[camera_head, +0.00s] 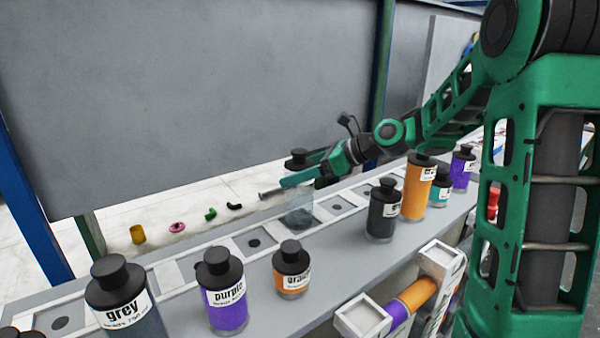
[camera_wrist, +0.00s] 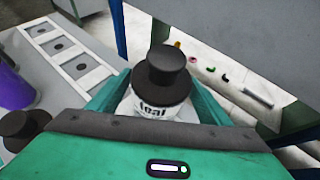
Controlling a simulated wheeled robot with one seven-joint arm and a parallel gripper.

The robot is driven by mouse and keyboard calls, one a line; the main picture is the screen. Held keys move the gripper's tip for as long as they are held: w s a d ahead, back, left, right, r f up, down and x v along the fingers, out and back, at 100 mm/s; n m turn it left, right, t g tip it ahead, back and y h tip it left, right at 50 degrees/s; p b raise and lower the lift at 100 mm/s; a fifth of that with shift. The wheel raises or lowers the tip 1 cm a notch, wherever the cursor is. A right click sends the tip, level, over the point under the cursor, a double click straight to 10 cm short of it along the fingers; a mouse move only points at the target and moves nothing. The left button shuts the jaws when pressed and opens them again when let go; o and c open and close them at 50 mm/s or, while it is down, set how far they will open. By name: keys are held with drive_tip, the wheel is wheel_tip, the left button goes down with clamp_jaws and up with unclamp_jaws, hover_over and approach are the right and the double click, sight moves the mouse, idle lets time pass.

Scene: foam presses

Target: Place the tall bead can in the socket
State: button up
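The tall bead can (camera_head: 299,216) has a black stepped lid, a pale see-through body and a white label. In the wrist view the can (camera_wrist: 158,100) stands between my fingers, and its label seems to read "teal". My gripper (camera_head: 301,178) appears shut on the can's upper part, with a finger along each side. The can is upright over the white-framed socket row (camera_head: 220,245). Its base covers one place in the row, between two visible sockets (camera_head: 254,242) and (camera_head: 337,207). I cannot tell whether the base is seated or just above.
Grey (camera_head: 125,300), purple (camera_head: 224,290) and orange (camera_head: 291,270) cans stand in front of the row at left. A dark can (camera_head: 383,210) and a tall orange can (camera_head: 417,188) stand close at right. A grey panel (camera_head: 200,90) rises behind.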

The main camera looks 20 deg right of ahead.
drive_tip(key=shift+o, duration=0.2)
drive_tip(key=v, duration=1.2)
drive_tip(key=s+d+f+n+g+h, duration=0.35)
drive_tip(key=s+f+n+h, duration=0.25)
drive_tip(key=s+f+n, duration=0.45)
drive_tip(key=s+d+f+n+g+h, duration=0.1)
drive_tip(key=s+d+f+n+g, duration=0.1)
drive_tip(key=s, duration=0.9)
drive_tip(key=s+d+f+n+g+h, duration=0.2)
drive_tip(key=s+d+n, duration=0.2)
drive_tip(key=s, duration=0.7)
drive_tip(key=n, duration=0.2)
drive_tip(key=shift+s+d+f+n, duration=0.25)
drive_tip(key=shift+s+n, duration=0.05)
drive_tip(key=shift+n, duration=0.05)
drive_tip(key=shift+w, duration=0.1)
